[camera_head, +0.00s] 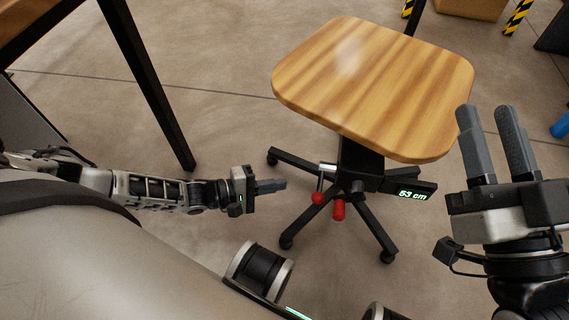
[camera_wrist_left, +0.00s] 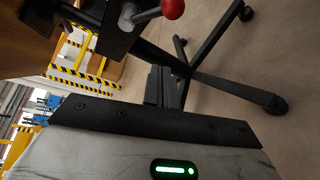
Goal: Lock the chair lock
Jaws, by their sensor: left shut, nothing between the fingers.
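The chair has a light wooden seat (camera_head: 375,85) on a black column with a black wheeled base (camera_head: 295,232). Two red-knobbed controls hang under the seat: a red ball knob (camera_head: 318,198) on a silver lever, and a red grip (camera_head: 338,210) beside it. I cannot tell which one is the lock. The red ball also shows in the left wrist view (camera_wrist_left: 172,8). My left gripper (camera_head: 284,185) is shut and empty, left of the knobs and apart from them. Its closed fingers show in the left wrist view (camera_wrist_left: 161,75). My right gripper (camera_head: 485,108) is open and empty, right of the seat.
A display (camera_head: 411,195) reading 53 cm is fixed under the seat. A table with a dark leg (camera_head: 150,85) stands at the left. A cardboard box (camera_head: 470,8) and yellow-black striped posts (camera_head: 517,18) are at the back. Floor between the table leg and chair is clear.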

